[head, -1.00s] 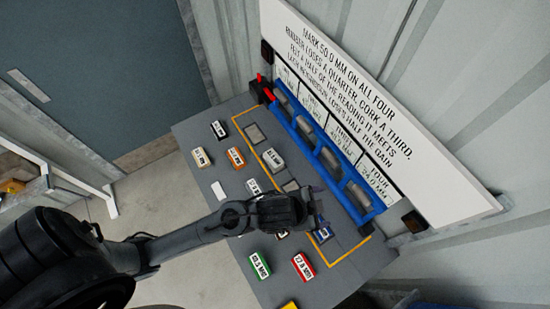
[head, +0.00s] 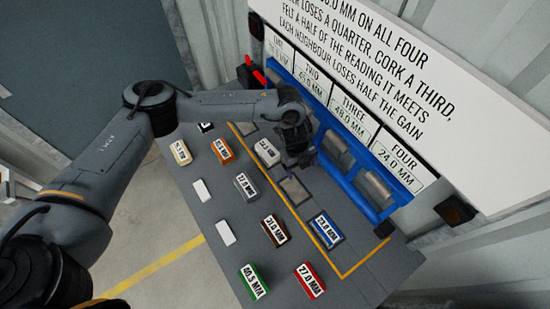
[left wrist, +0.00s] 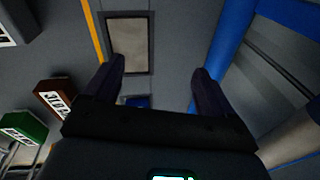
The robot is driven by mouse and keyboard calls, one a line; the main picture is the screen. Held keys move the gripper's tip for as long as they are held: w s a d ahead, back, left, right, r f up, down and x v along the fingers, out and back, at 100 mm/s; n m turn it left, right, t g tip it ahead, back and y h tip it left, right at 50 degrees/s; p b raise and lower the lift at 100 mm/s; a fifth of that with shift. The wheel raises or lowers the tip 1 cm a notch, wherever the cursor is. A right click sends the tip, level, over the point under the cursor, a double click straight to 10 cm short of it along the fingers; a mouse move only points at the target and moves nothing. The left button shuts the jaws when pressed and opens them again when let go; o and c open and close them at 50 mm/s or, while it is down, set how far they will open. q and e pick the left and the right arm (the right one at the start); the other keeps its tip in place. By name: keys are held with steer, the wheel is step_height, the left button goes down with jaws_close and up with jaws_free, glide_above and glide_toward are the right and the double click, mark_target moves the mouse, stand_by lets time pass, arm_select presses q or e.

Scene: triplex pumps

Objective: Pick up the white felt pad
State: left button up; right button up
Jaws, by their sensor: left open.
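A pale grey-white block with a label (head: 267,152) sits inside the yellow outline on the grey table in the head view, just left of my left gripper. A grey labelled block (head: 246,186) lies just outside the outline. Which of them is the white felt pad, I cannot tell. My left gripper (head: 303,160) hangs above the table by the blue rack, near a square grey plate (head: 295,190). In the left wrist view its fingers (left wrist: 158,70) are apart with nothing held, and a framed grey plate (left wrist: 127,45) shows beyond them. My right gripper is out of view.
The blue rack (head: 385,211) with grey cylinders runs along the right side, below a sign board (head: 460,130). Blue (head: 326,229), brown (head: 274,229), red (head: 309,276), green (head: 254,281), orange (head: 222,151) and cream (head: 181,152) blocks are spread around. Two blank white pieces lie at left.

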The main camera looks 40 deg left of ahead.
arm_select(q)
steer(key=a+r+b, duration=0.1)
steer(key=a, duration=0.3)
steer(key=w+a+r+n+y, duration=0.1)
steer(key=a, duration=0.4)
steer(key=w+a+r+n+g+b, duration=0.1)
steer(key=a, duration=0.3)
steer(key=shift+a+y+b, duration=0.25)
steer(key=shift+y+b, duration=0.05)
glide_above(268, 150)
steer(key=shift+n, duration=0.4)
step_height(268, 150, down, 4)
steer(key=shift+w+d+f, duration=0.1)
steer(key=shift+f+b, duration=0.4)
steer(key=shift+f, duration=2.55)
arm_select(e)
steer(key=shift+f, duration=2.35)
arm_select(q)
steer(key=c, duration=1.1)
steer(key=shift+o, duration=0.2)
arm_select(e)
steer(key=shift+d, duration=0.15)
arm_select(q)
steer(key=shift+r, duration=0.15)
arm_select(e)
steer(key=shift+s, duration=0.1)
